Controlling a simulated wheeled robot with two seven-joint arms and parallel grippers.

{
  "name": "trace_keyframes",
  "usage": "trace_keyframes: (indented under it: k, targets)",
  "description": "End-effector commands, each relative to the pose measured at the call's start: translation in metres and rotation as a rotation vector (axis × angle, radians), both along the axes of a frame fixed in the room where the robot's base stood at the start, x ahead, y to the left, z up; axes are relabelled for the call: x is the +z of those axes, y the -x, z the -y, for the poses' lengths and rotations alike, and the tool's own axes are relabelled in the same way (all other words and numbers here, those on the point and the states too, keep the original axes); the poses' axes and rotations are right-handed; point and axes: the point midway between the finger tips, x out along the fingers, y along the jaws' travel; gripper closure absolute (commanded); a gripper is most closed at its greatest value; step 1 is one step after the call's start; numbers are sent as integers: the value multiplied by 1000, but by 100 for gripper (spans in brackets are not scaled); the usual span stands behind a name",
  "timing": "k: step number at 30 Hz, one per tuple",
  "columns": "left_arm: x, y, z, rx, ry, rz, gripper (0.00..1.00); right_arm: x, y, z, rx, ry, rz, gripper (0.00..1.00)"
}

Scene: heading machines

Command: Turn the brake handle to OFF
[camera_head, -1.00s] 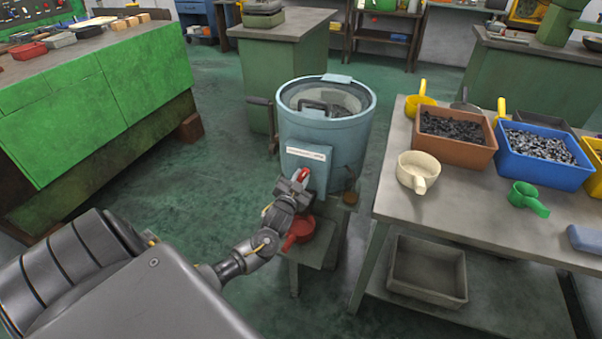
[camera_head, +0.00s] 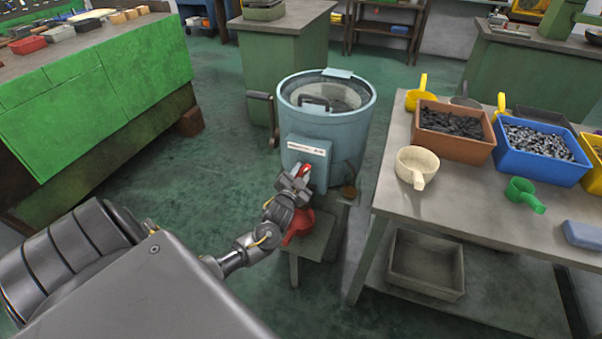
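A blue-grey drum machine (camera_head: 345,140) with a clear round lid stands in the middle of the head view. A box (camera_head: 308,150) with a white label strip is on its front. A small red handle (camera_head: 305,170) shows at the lower front of this box; I cannot read any ON or OFF mark. My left gripper (camera_head: 296,180) is at the red handle, its fingers partly covering it. Whether they are closed on it is too small to tell. A dark lever (camera_head: 261,96) stands at the drum's left side. My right gripper is not in view.
A red scoop (camera_head: 297,232) is on the low stand (camera_head: 318,238) under my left gripper. A table (camera_head: 390,190) at the right bears a brown bin (camera_head: 455,146), a blue bin (camera_head: 540,168) and scoops. A green bench (camera_head: 90,110) is at the left. Floor between is open.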

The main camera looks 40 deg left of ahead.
Motion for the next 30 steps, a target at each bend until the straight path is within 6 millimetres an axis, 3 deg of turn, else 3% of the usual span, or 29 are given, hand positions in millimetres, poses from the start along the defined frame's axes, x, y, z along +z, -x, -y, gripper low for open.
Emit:
trace_keyframes:
  k: [3,14,30]
  targets:
    - [0,0,0,1,1,1,58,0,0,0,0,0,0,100]
    - [0,6,1,1,2,0,58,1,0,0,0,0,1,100]
    - [-1,93,32,1,3,-1,58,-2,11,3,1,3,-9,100]
